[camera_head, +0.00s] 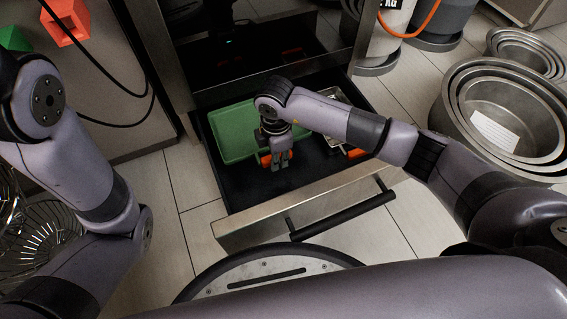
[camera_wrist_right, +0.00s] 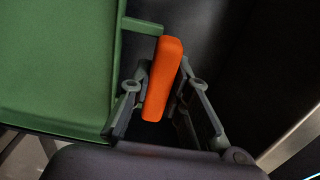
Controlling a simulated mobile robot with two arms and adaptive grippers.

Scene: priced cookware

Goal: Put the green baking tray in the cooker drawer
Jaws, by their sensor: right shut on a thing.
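The green baking tray (camera_head: 232,133) is in or just over the left part of the open cooker drawer (camera_head: 262,221). I cannot tell whether it rests on the drawer floor. My right gripper (camera_head: 281,167) reaches down into the drawer at the tray's right side. In the right wrist view, the gripper (camera_wrist_right: 160,108) is shut on the tray's orange handle (camera_wrist_right: 168,70), and the green tray (camera_wrist_right: 55,65) extends to the left. My arm hides part of the tray in the head view. My left arm shows at the left, but its gripper is out of view.
A metal tray (camera_head: 333,96) with an orange handle (camera_head: 354,153) lies in the drawer's right part. The drawer's bar handle (camera_head: 342,211) faces me. Large metal pans (camera_head: 505,117) stand on the floor at right. Wire baskets (camera_head: 42,240) stand at left.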

